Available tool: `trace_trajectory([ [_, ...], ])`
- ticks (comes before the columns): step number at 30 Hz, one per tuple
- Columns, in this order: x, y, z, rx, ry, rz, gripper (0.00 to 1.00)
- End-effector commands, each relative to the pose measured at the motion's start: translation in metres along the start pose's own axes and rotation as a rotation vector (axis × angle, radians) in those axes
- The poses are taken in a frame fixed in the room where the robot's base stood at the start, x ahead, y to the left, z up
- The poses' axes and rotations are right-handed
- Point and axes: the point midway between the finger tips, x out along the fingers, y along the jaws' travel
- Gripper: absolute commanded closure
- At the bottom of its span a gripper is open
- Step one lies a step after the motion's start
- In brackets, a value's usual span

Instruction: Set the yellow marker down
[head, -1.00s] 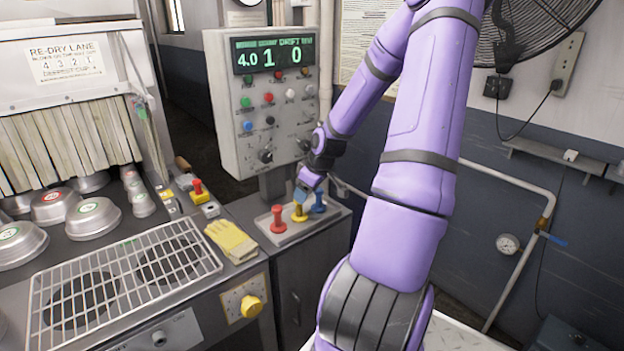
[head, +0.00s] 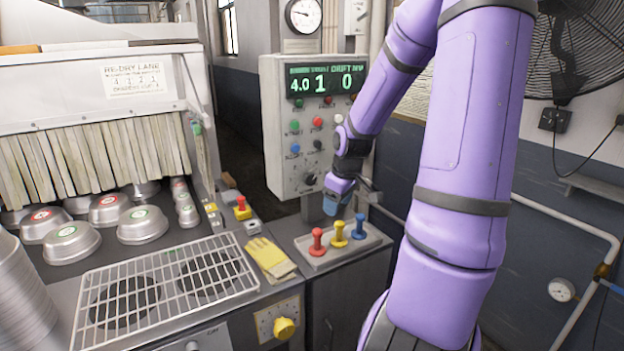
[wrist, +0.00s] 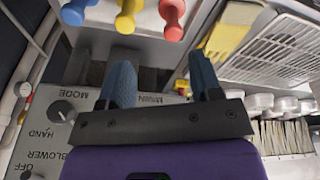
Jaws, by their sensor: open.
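The yellow marker (head: 339,235) stands upright in a pale tray (head: 312,258), between the red marker (head: 317,242) and the blue marker (head: 360,227). My gripper (head: 331,208) is above the tray, just up from the yellow marker, with its fingers pointing down. In the wrist view my gripper (wrist: 164,82) has its two blue fingers spread with no object between them. The yellow marker (wrist: 127,14) is at the top edge there, beyond the fingertips and apart from them, partly cut off by the frame.
A control panel (head: 285,150) with buttons and knobs stands right behind the gripper. Left of the tray lie a yellow glove (head: 270,258) and a wire rack (head: 165,283) over burners. Several metal pans (head: 143,225) sit behind the rack.

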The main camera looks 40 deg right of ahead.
Motion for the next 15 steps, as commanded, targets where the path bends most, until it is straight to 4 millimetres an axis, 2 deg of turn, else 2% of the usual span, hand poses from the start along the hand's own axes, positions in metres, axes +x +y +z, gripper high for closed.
trace_trajectory([
  [1,-0.009,-0.012,-0.006,-0.012,-0.021,0.020,0.42],
  [6,-0.037,-0.048,-0.017,-0.007,-0.069,0.079,0.42],
  [15,-0.098,-0.115,-0.026,0.026,-0.067,0.175,0.42],
])
